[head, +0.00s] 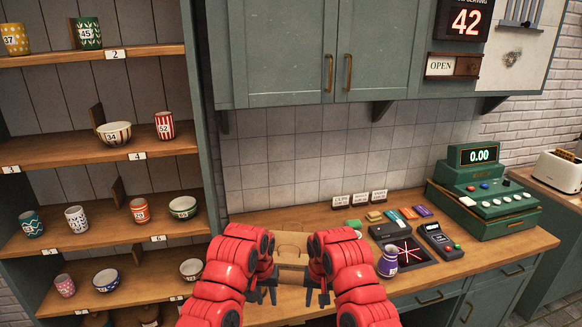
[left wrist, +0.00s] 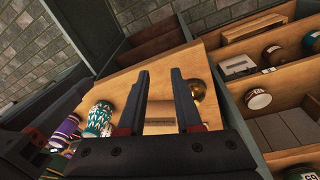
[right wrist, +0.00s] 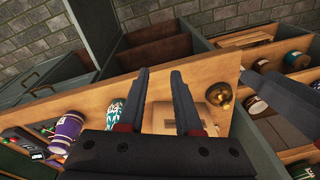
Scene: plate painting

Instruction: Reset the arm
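My left gripper (head: 262,297) and my right gripper (head: 317,298) hang side by side over the front of the wooden counter, at the bottom centre of the head view. Both red arms come up from the bottom edge. In the left wrist view, the left gripper (left wrist: 159,72) has its two dark fingers apart with nothing between them. In the right wrist view, the right gripper (right wrist: 159,72) is also open and empty. Parts of the counter below the arms are hidden.
A purple cup (head: 387,263) stands right of my right arm, by a dark pad with red lines (head: 408,254). A card terminal (head: 440,240) and green cash register (head: 486,200) stand further right. Shelves (head: 100,240) with numbered cups and bowls fill the left.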

